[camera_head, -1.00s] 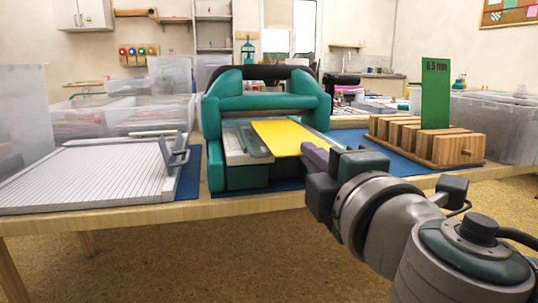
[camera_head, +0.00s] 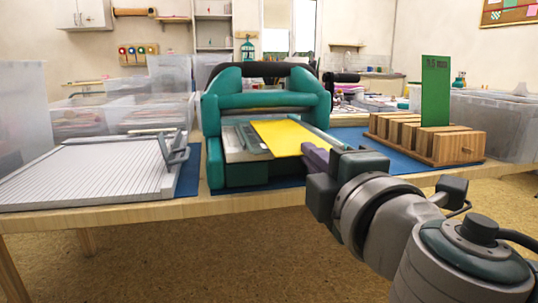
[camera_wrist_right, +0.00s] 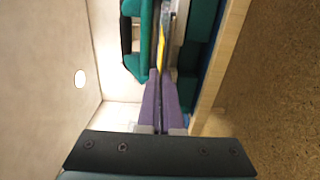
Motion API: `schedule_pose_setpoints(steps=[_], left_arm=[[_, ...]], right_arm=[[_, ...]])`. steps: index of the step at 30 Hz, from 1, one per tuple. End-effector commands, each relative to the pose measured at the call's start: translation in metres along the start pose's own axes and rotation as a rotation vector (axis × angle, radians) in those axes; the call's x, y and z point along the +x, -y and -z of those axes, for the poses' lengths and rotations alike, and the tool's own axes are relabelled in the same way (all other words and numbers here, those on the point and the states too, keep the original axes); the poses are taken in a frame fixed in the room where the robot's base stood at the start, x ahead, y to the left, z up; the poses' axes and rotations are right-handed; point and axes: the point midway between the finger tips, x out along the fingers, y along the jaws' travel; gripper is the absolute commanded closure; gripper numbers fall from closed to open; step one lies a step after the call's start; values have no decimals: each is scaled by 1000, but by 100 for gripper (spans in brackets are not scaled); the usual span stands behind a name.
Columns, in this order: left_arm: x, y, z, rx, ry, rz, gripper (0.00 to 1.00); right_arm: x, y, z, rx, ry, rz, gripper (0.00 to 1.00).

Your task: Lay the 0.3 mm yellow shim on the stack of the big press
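The big press (camera_head: 222,110) is teal with a dark top handle and stands at the middle of the table. The yellow shim (camera_head: 285,136) is a thin flat sheet lying over the grey bed (camera_head: 238,148) of the press, its far end near the roller. I cannot tell whether it touches the stack or is held just above it. My right gripper (camera_head: 318,155) is shut on the shim's near right edge. In the right wrist view, the purple fingers (camera_wrist_right: 160,100) are close together, with the shim (camera_wrist_right: 162,48) edge-on ahead of them. My left gripper is out of view.
A wooden rack (camera_head: 428,140) on the right holds an upright green shim (camera_head: 436,92) marked 0.5 mm. A white ribbed board (camera_head: 90,175) with a metal handle lies at left. Clear plastic bins (camera_head: 508,120) stand at the table's sides.

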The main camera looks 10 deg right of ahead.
Motion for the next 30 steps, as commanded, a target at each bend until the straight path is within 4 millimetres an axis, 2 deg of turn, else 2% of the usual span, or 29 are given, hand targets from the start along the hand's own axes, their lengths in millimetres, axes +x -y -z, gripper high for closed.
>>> schedule_pose_setpoints(steps=[9, 19, 30], left_arm=[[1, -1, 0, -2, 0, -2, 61], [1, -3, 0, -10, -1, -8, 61], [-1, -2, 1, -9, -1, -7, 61]], right_arm=[[0, 1, 0, 0, 0, 0, 100], [0, 1, 0, 0, 0, 0, 63], [-5, 1, 0, -1, -1, 1, 63]])
